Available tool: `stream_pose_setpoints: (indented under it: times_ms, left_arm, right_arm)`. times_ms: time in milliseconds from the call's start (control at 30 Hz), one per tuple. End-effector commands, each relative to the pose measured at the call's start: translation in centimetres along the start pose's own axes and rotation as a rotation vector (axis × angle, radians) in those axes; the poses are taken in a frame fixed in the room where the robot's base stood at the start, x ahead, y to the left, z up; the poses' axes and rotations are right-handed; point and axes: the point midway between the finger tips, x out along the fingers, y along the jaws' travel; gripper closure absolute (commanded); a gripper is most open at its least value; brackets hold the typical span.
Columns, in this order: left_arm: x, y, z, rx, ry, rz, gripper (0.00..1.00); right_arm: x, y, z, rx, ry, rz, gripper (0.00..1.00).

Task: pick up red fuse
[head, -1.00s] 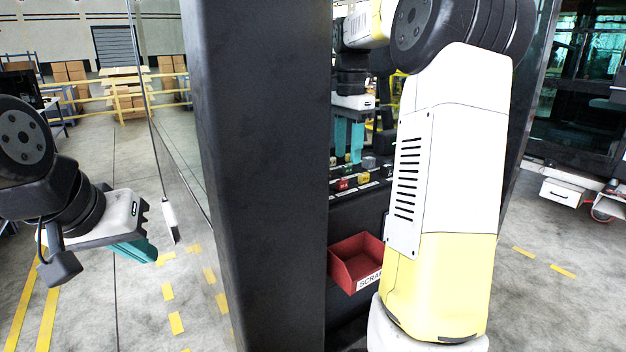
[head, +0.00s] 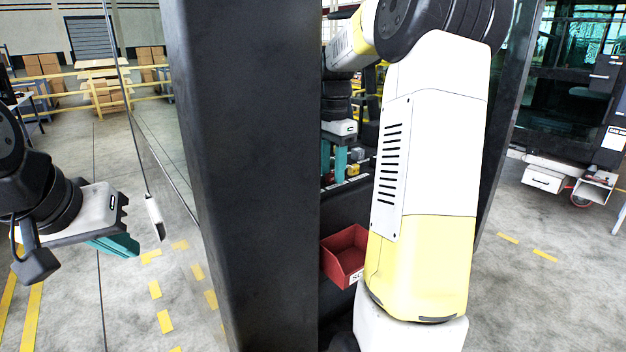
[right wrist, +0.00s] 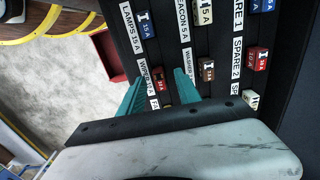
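A red fuse (right wrist: 158,78) sits in the fuse panel (right wrist: 180,50) in the right wrist view. My right gripper (right wrist: 160,76) is open, its two teal fingers either side of the red fuse in that picture; whether they touch it I cannot tell. A second red fuse (right wrist: 262,60) sits beside the spare labels, to the right. In the head view my right gripper (head: 333,160) points down at the fuse row, which it partly hides. My left gripper (head: 115,244) hangs at the left, away from the panel; its finger gap is not clear.
A red scrap bin (head: 335,262) is below the panel. A dark post (head: 240,180) stands between my arms. Open floor lies left and right.

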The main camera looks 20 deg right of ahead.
Motion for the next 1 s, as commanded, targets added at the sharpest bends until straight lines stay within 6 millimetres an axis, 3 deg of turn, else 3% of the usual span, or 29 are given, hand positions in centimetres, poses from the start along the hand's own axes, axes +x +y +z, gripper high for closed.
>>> stream_pose_setpoints:
  times_ms: [67, 267, 300, 667, 767, 1000]
  left_arm:
    - [0.0, 0.0, 0.0, 0.000, 0.000, 0.000, 1.00]
    - [0.0, 0.0, 0.0, 0.000, 0.000, 0.000, 1.00]
    - [0.0, 0.0, 0.0, 0.000, 0.000, 0.000, 1.00]
    - [0.0, 0.0, 0.0, 0.000, 0.000, 0.000, 1.00]
    - [0.0, 0.0, 0.0, 0.000, 0.000, 0.000, 1.00]
    - [0.0, 0.0, 0.0, 0.000, 0.000, 0.000, 1.00]
  right_arm:
    - [0.0, 0.0, 0.0, 0.000, 0.000, 0.000, 0.60]
    - [0.0, 0.0, 0.0, 0.000, 0.000, 0.000, 0.97]
    - [0.0, 0.0, 0.0, 0.000, 0.000, 0.000, 1.00]
    - [-0.3, -0.1, 0.0, 0.000, 0.000, -0.001, 1.00]
    - [-1.5, -0.1, 0.0, -0.001, 0.002, -0.003, 1.00]
    - [-6.3, -0.2, 0.0, -0.001, 0.001, -0.004, 1.00]
